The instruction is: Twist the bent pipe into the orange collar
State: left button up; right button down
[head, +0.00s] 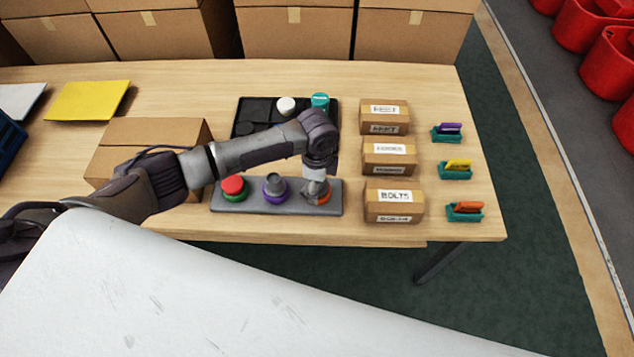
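A grey strip with coloured collars (255,208) lies near the table's front edge. The orange collar (324,198) is at its right end, partly covered by my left gripper (317,188). My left gripper points down right over this collar. A grey shape shows between it and the collar; I cannot tell whether this is the bent pipe or my fingers, nor whether the gripper is open or shut. A purple collar (274,196) holds a short grey piece in the middle, and a red cap (232,184) sits on a green collar at the left. My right gripper is out of view.
A black tray (262,108) with a white cap (286,105) and a teal part (320,101) stands behind. Labelled boxes (394,206) stand close on the right, with small teal holders (465,214) beyond. A cardboard box (150,133) is under my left arm.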

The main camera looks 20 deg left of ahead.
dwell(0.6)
pick_arm(q)
jog(key=shift+a+f+m+p, duration=0.1)
jog(key=shift+m+p, duration=0.3)
jog(key=shift+m, duration=0.4)
jog(key=shift+a+m, duration=0.1)
jog(key=shift+m, duration=0.4)
jog(key=shift+a+m+p, duration=0.2)
jog(key=shift+m+p, duration=0.2)
jog(key=shift+m, duration=0.6)
